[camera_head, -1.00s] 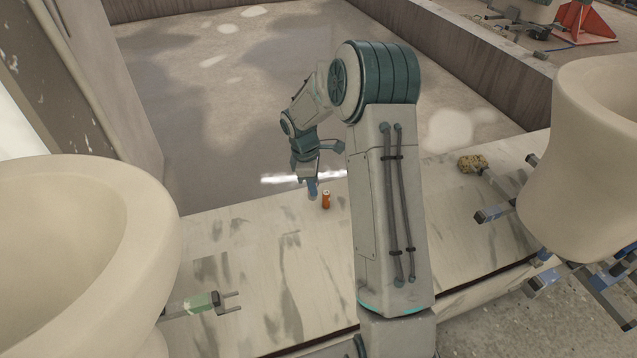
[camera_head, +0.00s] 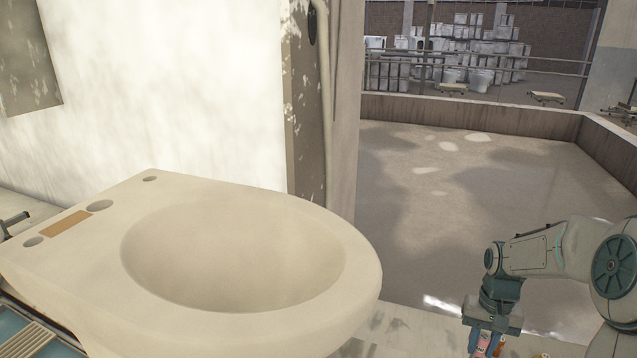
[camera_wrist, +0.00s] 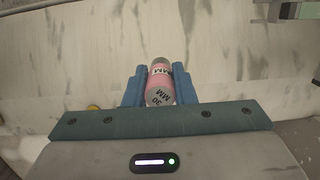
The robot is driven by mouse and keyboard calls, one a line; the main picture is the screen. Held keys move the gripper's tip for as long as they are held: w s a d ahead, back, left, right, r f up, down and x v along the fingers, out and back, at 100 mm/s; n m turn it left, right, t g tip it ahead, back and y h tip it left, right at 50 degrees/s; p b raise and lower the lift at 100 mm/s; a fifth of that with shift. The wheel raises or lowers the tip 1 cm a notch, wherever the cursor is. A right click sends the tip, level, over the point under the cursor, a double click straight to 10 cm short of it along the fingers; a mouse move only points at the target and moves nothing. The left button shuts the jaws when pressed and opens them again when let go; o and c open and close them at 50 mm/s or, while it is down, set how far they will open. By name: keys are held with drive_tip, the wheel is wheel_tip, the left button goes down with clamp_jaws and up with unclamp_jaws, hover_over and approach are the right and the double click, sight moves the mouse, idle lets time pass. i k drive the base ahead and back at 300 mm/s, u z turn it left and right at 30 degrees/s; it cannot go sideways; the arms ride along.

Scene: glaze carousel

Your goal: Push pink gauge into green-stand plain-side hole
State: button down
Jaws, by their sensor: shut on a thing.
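The pink gauge (camera_wrist: 160,84) is a short cylinder with grey ends and dark lettering that includes "30 MM". My gripper (camera_wrist: 148,84) is shut on it in the wrist view, one blue finger on each side. In the head view my gripper (camera_head: 486,334) is low at the right, with the pink gauge (camera_head: 483,343) partly showing, well apart from the bowl. The cream toilet bowl (camera_head: 345,240) fills the left. Its rear deck has a tan patch (camera_head: 67,223) beside the near small hole (camera_head: 33,241); the far small hole (camera_head: 150,178) has plain surface around it. No green stand part shows clearly.
A larger hole (camera_head: 99,206) lies between the small ones. A pale wall (camera_head: 180,90) and a post (camera_head: 345,100) stand behind the bowl. A pale, stained ledge (camera_wrist: 60,60) lies under my gripper. A grey forked piece (camera_wrist: 290,10) is at the wrist view's top right.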

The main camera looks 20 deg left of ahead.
sight(157, 264)
drive_tip(key=k, duration=0.25)
drive_tip(key=z, duration=1.6)
drive_tip(key=k, duration=1.8)
drive_tip(key=u, duration=2.3)
